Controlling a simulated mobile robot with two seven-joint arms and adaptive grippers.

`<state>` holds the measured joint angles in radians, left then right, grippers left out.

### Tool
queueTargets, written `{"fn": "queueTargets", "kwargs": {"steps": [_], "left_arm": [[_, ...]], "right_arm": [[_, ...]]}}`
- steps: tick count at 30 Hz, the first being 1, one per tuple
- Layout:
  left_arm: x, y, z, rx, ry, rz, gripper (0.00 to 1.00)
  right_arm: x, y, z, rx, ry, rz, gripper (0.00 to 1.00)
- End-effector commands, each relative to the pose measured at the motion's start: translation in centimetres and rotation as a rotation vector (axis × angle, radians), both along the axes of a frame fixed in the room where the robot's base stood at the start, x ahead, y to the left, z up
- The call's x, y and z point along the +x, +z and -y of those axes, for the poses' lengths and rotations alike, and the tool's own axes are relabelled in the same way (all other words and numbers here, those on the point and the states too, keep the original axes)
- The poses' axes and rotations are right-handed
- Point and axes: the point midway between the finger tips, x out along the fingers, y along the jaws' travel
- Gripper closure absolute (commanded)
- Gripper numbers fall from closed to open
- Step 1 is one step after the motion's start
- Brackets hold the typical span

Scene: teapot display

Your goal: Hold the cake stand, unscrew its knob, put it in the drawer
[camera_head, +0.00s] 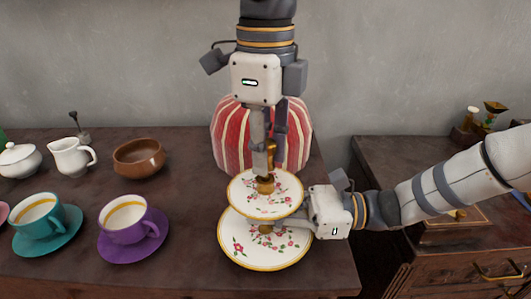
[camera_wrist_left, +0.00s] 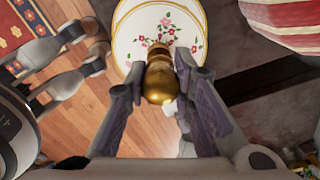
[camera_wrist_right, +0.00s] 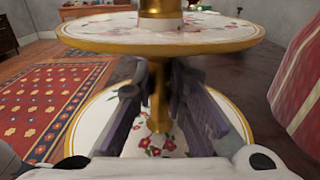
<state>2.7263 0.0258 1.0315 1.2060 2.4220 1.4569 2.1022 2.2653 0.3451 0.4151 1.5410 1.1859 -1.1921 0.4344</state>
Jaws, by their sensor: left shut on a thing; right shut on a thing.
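The two-tier cake stand (camera_head: 240,250) stands upright near the front right of the dark table, its white plates flowered and gold-rimmed. Its gold knob (camera_wrist_left: 160,80) is on top. My left gripper (camera_head: 268,155) comes down from above, shut on the knob. My right gripper (camera_head: 280,228) reaches in from the right between the two plates. It is shut on the stand's gold post (camera_wrist_right: 160,105), seen below the upper plate (camera_wrist_right: 100,38). A drawer (camera_head: 470,285) with a brass handle is in the wooden cabinet at lower right; I cannot tell whether it is open.
A red-and-white striped object (camera_head: 225,135) stands close behind the stand. A purple cup (camera_head: 125,215), a teal cup (camera_head: 40,215), a brown bowl (camera_head: 138,160) and a white jug (camera_head: 70,158) are to the left. A gap separates the table from the cabinet (camera_head: 400,160).

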Motion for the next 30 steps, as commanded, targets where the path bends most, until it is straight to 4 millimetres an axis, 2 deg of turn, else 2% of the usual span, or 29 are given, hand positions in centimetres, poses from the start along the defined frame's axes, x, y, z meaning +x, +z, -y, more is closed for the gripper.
{"fn": "queueTargets", "kwargs": {"steps": [11, 19, 26, 27, 30], "left_arm": [[0.0, 0.5, 0.0, 0.0, 0.0, 0.0, 1.0], [0.0, 4.0, 0.1, -0.002, 0.001, 0.001, 1.0], [0.0, 4.4, 0.0, 0.0, 0.0, 0.0, 1.0], [0.0, 4.4, 0.0, 0.0, 0.0, 0.0, 1.0], [0.0, 4.4, 0.0, 0.0, 0.0, 0.0, 1.0]], "right_arm": [[0.0, 0.0, 0.0, 0.0, 0.001, 0.0, 1.0], [0.0, 0.0, 0.0, 0.0, 0.001, 0.0, 1.0], [0.0, 0.0, 0.0, 0.0, 0.001, 0.0, 1.0], [0.0, 0.0, 0.0, 0.0, 0.001, 0.0, 0.85], [0.0, 0.0, 0.0, 0.0, 0.001, 0.0, 0.64]]}}
